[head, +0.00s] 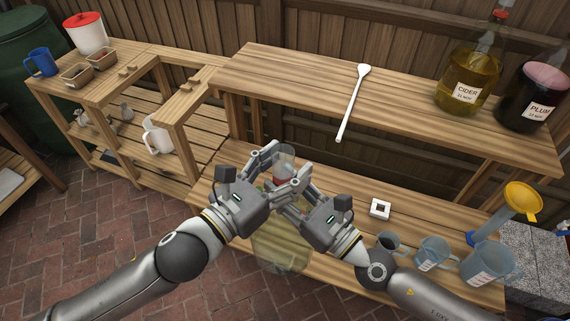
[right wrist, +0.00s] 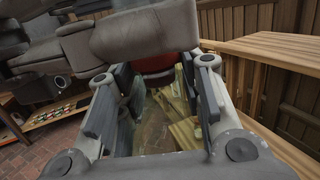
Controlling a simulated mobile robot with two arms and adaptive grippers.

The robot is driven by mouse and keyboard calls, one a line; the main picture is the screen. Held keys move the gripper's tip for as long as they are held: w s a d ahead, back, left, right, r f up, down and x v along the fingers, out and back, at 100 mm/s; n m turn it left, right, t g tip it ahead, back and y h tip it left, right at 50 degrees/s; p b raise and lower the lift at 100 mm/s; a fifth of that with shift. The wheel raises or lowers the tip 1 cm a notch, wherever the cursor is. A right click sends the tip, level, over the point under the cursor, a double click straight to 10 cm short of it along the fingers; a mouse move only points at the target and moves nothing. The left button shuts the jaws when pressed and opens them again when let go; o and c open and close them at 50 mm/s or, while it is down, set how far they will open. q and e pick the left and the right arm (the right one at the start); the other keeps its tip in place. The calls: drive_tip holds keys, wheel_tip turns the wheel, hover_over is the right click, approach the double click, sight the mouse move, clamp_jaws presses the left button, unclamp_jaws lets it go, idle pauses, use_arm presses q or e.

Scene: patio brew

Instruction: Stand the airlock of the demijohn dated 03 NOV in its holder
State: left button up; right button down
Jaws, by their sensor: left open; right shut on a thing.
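A pale, see-through demijohn (head: 282,255) stands on the lower bench, its date label not visible. A clear airlock (head: 285,152) rises from its top, with a red bung that shows in the right wrist view (right wrist: 157,72). My left gripper (head: 284,172) is open, its fingers around the airlock and bung area. My right gripper (head: 285,198) is just below it, shut on what looks like the demijohn's neck; the fingers hide the contact. A small white square holder (head: 380,208) with an opening lies on the bench to the right.
A measuring cup (head: 432,254), a larger jug (head: 487,264) and a yellow funnel (head: 523,201) stand at the bench's right. The upper shelf (head: 290,76) carries a white spoon (head: 353,103), a cider demijohn (head: 468,80) and a plum demijohn (head: 535,97).

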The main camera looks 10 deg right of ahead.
use_arm(q)
drive_tip(key=c, duration=1.2)
drive_tip(key=shift+r, duration=0.3)
drive_tip(key=shift+r, duration=0.85)
